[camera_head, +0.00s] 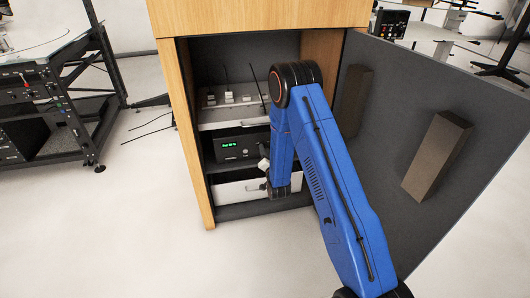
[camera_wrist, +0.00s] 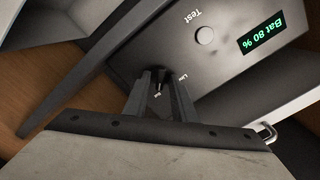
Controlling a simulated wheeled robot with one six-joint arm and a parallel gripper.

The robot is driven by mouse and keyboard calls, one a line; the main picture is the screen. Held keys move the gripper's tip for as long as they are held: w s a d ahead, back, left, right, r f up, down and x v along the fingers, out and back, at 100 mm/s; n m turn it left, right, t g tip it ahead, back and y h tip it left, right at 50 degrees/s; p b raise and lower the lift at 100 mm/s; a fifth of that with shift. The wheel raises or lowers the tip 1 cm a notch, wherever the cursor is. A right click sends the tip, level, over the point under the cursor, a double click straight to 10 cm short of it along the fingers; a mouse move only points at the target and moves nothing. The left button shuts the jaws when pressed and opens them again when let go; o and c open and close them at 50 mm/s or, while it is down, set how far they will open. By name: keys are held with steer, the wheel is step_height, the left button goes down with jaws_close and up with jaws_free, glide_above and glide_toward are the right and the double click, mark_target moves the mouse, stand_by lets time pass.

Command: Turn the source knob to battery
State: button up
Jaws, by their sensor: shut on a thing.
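The source knob (camera_wrist: 158,74) is a small dark knob on the front panel (camera_wrist: 225,72) of a dark unit. In the wrist view it sits between the two fingers of my gripper (camera_wrist: 160,88), which is shut on it. Small labels lie close to the knob, one seeming to read "Line" and one "Bat"; which one the knob points to is hard to tell. A green display (camera_wrist: 275,35) on the panel reads "Bat 80 %". In the head view the unit (camera_head: 236,147) stands on a cabinet shelf, and my arm hides the knob and gripper tips.
A round button (camera_wrist: 204,36) marked "Test" is near the display. The wooden cabinet (camera_head: 180,120) has a white-switched device (camera_head: 232,112) above and a white drawer (camera_head: 235,190) below the unit. The open door (camera_head: 400,125) stands right of my arm.

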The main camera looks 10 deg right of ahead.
steer(key=o, duration=0.7)
steer(key=shift+c, duration=0.2)
steer(key=s, duration=1.7)
steer(key=shift+s, duration=0.25)
